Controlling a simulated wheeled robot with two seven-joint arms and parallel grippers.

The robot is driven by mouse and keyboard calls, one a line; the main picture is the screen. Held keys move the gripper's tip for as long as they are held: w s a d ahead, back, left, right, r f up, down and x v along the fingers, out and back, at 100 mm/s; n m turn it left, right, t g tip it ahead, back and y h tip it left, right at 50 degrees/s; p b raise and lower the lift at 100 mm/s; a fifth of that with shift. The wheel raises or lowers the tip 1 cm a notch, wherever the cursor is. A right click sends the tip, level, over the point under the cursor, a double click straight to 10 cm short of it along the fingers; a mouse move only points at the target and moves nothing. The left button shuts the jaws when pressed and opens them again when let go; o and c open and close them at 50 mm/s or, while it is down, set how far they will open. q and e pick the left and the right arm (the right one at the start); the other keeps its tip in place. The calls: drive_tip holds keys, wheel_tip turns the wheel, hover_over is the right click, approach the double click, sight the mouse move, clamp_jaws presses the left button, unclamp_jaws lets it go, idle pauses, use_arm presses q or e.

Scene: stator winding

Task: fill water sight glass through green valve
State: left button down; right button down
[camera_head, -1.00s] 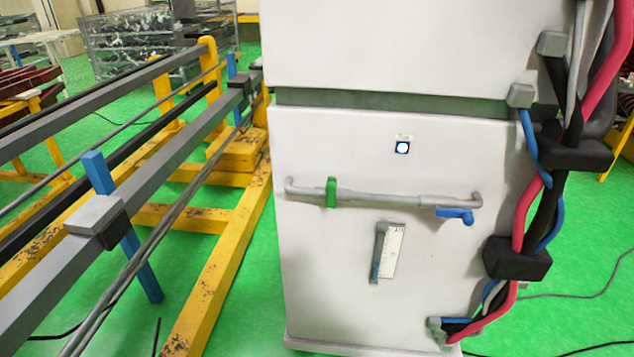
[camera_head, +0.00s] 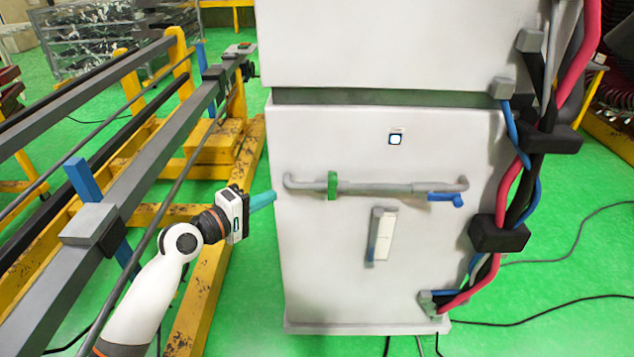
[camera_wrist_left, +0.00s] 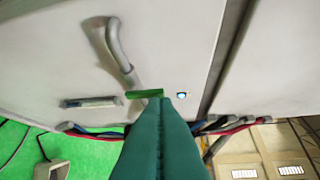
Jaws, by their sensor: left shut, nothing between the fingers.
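The green valve (camera_head: 332,185) is a green handle on the grey horizontal pipe (camera_head: 385,189) across the white cabinet's front. It also shows in the left wrist view (camera_wrist_left: 144,94), just beyond the fingertips. The sight glass (camera_head: 383,236) is a narrow upright strip below the pipe; in the left wrist view it lies at the left (camera_wrist_left: 90,102). My left gripper (camera_head: 272,197) is shut and empty, left of the green valve and apart from it in the head view. Its teal fingers fill the lower middle of the left wrist view (camera_wrist_left: 160,105). My right gripper is not in view.
A blue valve handle (camera_head: 446,199) sits at the pipe's right end. Red, blue and black hoses (camera_head: 510,180) run down the cabinet's (camera_head: 320,285) right side. A yellow and grey rack (camera_head: 150,215) stands close on the left. Green floor (camera_head: 560,290) is open at the right.

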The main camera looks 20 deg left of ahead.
use_arm(q)
drive_tip(key=shift+w, duration=0.1)
drive_tip(key=p, duration=0.3)
approach(329, 177)
drive_tip(key=w+a, duration=0.2)
drive_tip(key=w, duration=0.2)
drive_tip(key=d, duration=0.1)
drive_tip(key=w+d+p, duration=0.1)
drive_tip(key=d+f, duration=0.1)
drive_tip(key=d, duration=0.1)
drive_tip(key=shift+w+f, duration=0.1)
drive_tip(key=shift+w, duration=0.15)
